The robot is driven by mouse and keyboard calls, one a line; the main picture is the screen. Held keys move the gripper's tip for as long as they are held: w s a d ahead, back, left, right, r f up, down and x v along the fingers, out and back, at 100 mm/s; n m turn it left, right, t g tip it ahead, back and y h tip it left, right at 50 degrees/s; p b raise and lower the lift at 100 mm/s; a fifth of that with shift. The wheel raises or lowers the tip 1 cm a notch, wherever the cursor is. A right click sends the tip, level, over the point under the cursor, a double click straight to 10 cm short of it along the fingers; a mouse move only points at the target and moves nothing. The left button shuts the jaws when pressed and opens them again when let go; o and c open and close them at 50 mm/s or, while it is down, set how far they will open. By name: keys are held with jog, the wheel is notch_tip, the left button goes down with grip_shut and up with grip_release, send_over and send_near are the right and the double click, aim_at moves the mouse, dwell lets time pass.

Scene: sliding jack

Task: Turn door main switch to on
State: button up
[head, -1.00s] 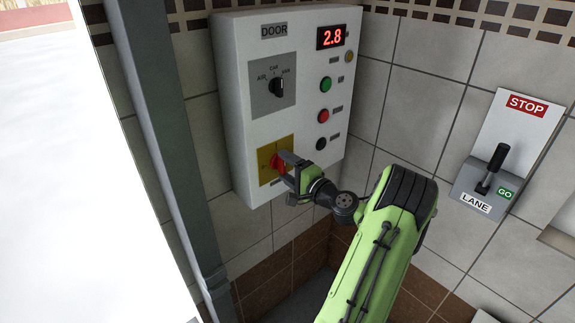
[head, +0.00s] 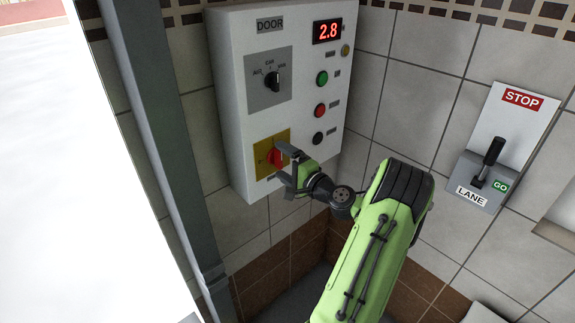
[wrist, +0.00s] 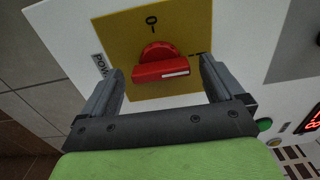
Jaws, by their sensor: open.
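The door main switch is a red rotary handle (head: 275,157) on a yellow plate (head: 262,146) low on the DOOR control box. In the wrist view the red handle (wrist: 160,66) lies across the picture, its white stripe at the right end, on the side of the "I" mark. The "O" mark is above it. My gripper (head: 283,166) is at the switch in the head view. In the wrist view my gripper (wrist: 163,74) is open, one finger on each side of the handle, with visible gaps. The fingers partly hide the switch in the head view.
The white control box (head: 290,90) carries a black selector (head: 272,82), a red 2.8 display (head: 327,31) and several buttons. A STOP/GO lane lever (head: 489,158) is on the tiled wall at right. A grey post (head: 160,140) stands left of the box.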

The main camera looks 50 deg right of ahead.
jog(key=b+v, duration=0.1)
jog(key=v, duration=1.4)
jog(key=shift+s, duration=0.4)
jog(key=shift+w+a, duration=0.1)
jog(key=shift+a, duration=0.05)
